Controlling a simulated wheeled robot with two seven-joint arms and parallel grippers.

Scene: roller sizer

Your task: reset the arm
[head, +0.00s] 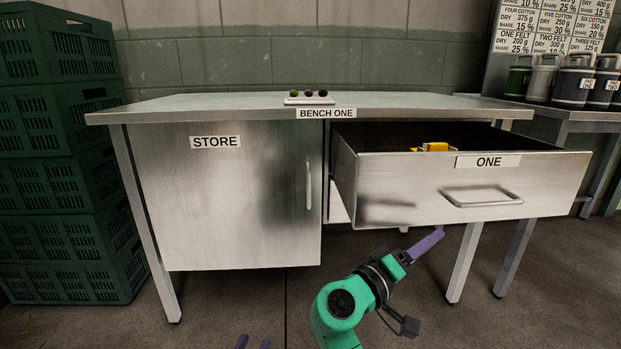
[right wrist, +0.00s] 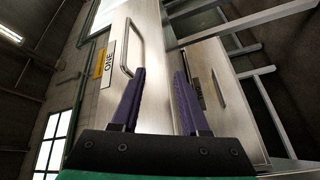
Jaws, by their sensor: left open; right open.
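My right gripper (head: 426,242), with purple fingers on a green arm, is in front of and below the open drawer (head: 390,187) labelled ONE. In the right wrist view its two fingers (right wrist: 160,72) stand apart with nothing between them. The drawer's bar handle (right wrist: 127,48) shows beyond them, apart from the fingers as far as I can tell. Only the purple fingertips of my left gripper (head: 254,342) show at the bottom edge of the head view. They are apart and nothing shows between them.
The drawer juts out from BENCH ONE and holds a yellow object (head: 433,147), partly hidden by its front. The STORE door (head: 240,200) is shut. A small white tray (head: 309,100) with dark and green round items stands on top. Green crates (head: 65,150) are stacked at left.

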